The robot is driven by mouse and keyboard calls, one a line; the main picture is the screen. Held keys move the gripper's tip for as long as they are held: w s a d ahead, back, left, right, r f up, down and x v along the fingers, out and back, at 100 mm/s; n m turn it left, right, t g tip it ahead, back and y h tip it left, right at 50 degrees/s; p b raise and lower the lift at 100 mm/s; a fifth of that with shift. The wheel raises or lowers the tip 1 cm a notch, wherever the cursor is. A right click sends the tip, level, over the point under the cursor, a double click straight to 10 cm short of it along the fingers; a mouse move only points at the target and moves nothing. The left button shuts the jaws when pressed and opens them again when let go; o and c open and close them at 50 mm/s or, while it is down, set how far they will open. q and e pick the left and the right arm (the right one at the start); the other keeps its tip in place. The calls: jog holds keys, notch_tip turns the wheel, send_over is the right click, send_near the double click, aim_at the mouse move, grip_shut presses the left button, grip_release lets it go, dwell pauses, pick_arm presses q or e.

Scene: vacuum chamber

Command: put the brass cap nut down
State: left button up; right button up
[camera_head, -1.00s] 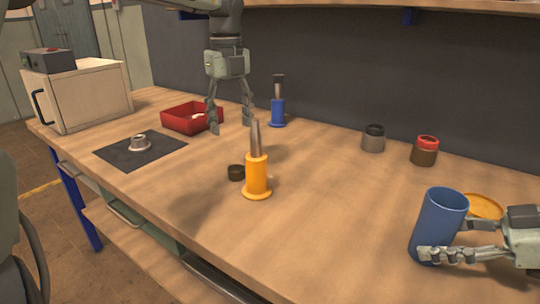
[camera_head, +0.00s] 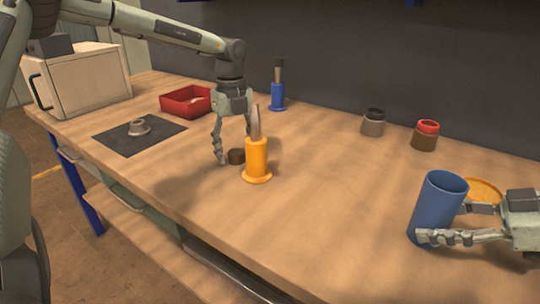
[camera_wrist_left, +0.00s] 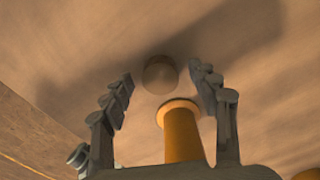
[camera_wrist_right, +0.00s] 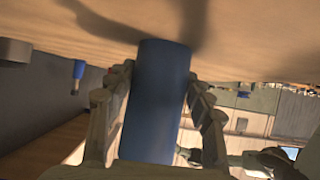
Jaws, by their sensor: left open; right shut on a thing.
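Nothing in view reads clearly as a brass cap nut. A small dark brown round cap (camera_head: 236,156) lies on the bench beside the orange-based post (camera_head: 257,160); I cannot tell if it is the nut. My left gripper (camera_head: 235,147) is open and points down over this cap, empty. In the left wrist view the cap (camera_wrist_left: 160,75) shows between the open fingertips, with the orange post (camera_wrist_left: 181,130) close by. My right gripper (camera_head: 446,222) is shut on an upright blue cylinder (camera_head: 436,205), which also fills the middle of the right wrist view (camera_wrist_right: 155,100).
A grey metal fitting (camera_head: 139,127) sits on a black mat (camera_head: 115,138). A red tray (camera_head: 185,103), a blue-based post (camera_head: 278,98), a grey jar (camera_head: 373,122) and a red-topped jar (camera_head: 425,136) stand further back. A yellow disc (camera_head: 484,188) lies behind the blue cylinder.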

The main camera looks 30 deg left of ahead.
aim_at(236, 152)
pick_arm(q)
jog(key=shift+c, duration=0.3)
jog(key=c, duration=1.1)
jog(key=shift+o, duration=0.2)
notch_tip(236, 152, up, 10)
